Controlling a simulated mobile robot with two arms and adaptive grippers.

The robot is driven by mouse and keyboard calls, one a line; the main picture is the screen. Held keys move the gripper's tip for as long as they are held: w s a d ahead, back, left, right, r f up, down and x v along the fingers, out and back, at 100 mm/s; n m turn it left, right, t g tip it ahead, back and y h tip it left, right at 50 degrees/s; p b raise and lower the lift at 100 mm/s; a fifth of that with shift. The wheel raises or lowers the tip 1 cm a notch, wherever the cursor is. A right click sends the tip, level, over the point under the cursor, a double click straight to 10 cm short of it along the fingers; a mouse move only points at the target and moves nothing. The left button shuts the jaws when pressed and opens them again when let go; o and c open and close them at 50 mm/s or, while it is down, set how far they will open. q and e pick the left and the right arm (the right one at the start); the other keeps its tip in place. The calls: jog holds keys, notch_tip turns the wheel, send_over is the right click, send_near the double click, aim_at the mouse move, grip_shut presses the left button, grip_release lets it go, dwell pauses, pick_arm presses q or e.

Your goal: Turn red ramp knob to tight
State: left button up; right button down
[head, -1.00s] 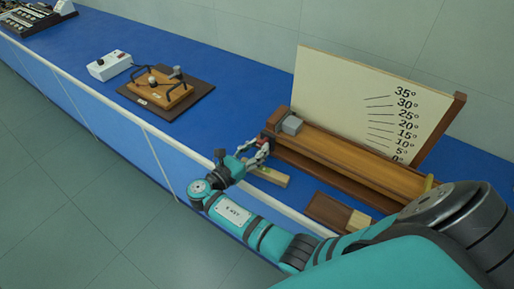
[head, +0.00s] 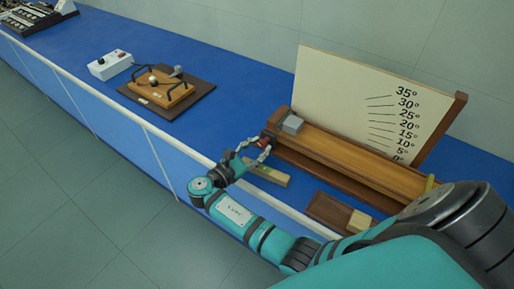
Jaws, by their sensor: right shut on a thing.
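The wooden ramp (head: 350,160) lies on the blue bench, with a white angle board (head: 365,95) standing behind it. The red ramp knob (head: 265,138) is at the ramp's left end, small and partly covered by my fingers. My right gripper (head: 262,147) reaches in from below and is shut on the red knob. How far the knob is turned is too small to tell. My left gripper is not in view.
A grey block (head: 292,124) sits on the ramp's upper left end. A wooden block with a green mark (head: 268,175) lies close to my right gripper. A wooden tray (head: 326,211) is in front of the ramp. A wooden apparatus (head: 165,94) and a white box (head: 109,65) stand farther left.

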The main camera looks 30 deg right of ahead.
jog(key=m, duration=0.2)
jog(key=shift+d+m, duration=0.1)
jog(key=shift+m, duration=0.3)
jog(key=shift+s+m+y+b, duration=0.1)
jog(key=shift+m+y+b, duration=0.45)
jog(key=shift+m, duration=0.65)
jog(key=m+t+b, duration=0.1)
jog(key=m+b, duration=0.1)
jog(key=m, duration=0.2)
jog(key=shift+r+m, duration=0.1)
jog(key=shift+m, duration=0.3)
jog(key=c, duration=0.9)
grip_release()
jog(key=shift+d, duration=0.1)
jog(key=shift+c, duration=0.2)
jog(key=shift+s, duration=0.1)
